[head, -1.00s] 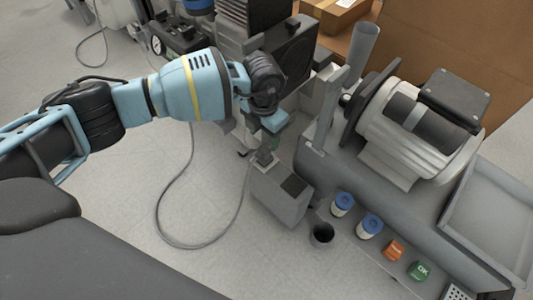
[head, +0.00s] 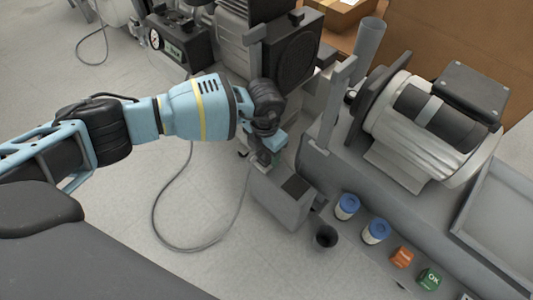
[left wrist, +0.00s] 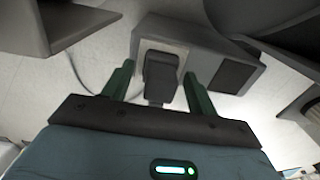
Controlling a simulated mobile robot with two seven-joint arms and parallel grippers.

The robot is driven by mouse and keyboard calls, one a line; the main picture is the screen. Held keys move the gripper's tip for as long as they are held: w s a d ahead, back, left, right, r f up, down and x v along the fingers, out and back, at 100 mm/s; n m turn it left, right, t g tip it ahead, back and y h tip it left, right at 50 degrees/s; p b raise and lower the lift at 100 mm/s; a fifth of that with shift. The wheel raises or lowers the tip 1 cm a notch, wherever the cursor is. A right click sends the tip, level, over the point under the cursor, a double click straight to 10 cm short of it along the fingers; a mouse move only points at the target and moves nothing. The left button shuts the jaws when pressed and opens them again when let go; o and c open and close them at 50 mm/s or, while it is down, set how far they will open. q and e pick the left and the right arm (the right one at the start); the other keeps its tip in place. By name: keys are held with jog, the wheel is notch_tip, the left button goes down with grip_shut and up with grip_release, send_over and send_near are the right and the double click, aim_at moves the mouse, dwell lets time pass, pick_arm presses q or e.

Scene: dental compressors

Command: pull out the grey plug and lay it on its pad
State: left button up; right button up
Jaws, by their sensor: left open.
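The grey plug (left wrist: 161,76) sits upright in a light socket plate on top of a grey box (head: 281,207). In the left wrist view it stands between the two green fingers of my left gripper (left wrist: 158,70), which is open with a gap on each side. In the head view my left gripper (head: 267,157) is just above the box's far end and mostly hides the plug. A black square pad (head: 297,187) lies on the near part of the box top; it also shows in the left wrist view (left wrist: 232,75). My right gripper is not in view.
A grey cable (head: 157,211) loops over the floor left of the box. A silver motor (head: 413,130) stands on the grey tank to the right. Blue-capped jars (head: 347,206), a dark cup (head: 326,237) and orange and green blocks line the near side.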

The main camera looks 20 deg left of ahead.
pick_arm(q)
jog(key=shift+f, duration=0.25)
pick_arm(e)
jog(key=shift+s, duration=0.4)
pick_arm(q)
jog(key=shift+p, duration=0.4)
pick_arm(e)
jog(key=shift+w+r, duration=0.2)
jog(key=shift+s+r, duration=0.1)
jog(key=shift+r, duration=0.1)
pick_arm(q)
jog(key=c, duration=1.3)
jog(key=shift+r, duration=0.1)
grip_shut()
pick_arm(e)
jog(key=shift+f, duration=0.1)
pick_arm(q)
jog(key=shift+p, duration=0.35)
